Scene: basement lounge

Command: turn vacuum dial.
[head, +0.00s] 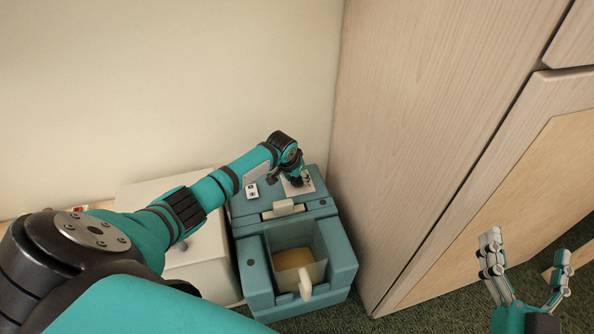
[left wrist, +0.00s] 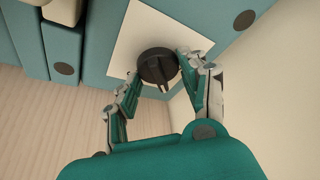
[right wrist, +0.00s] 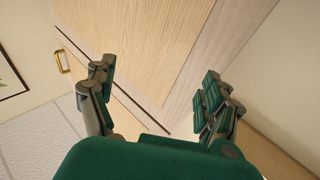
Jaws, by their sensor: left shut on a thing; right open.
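The vacuum (head: 262,275) is a teal box-shaped machine on the floor with a clear bin at its front. Its dial (left wrist: 157,66) is a round black knob with a raised ridge, set on a white square plate (left wrist: 122,52) in the left wrist view. My left gripper (left wrist: 157,75) has its fingers on both sides of the dial and is shut on it. In the head view my left gripper (head: 297,180) is at the vacuum's top rear and largely hides the dial. My right gripper (head: 527,268) is open and empty; it also shows in the right wrist view (right wrist: 155,95).
A white box (head: 190,262) stands left of the vacuum. A tall wooden cabinet (head: 430,130) rises close on its right. A plain wall (head: 170,90) is behind. Green carpet (head: 400,322) lies in front of the cabinet.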

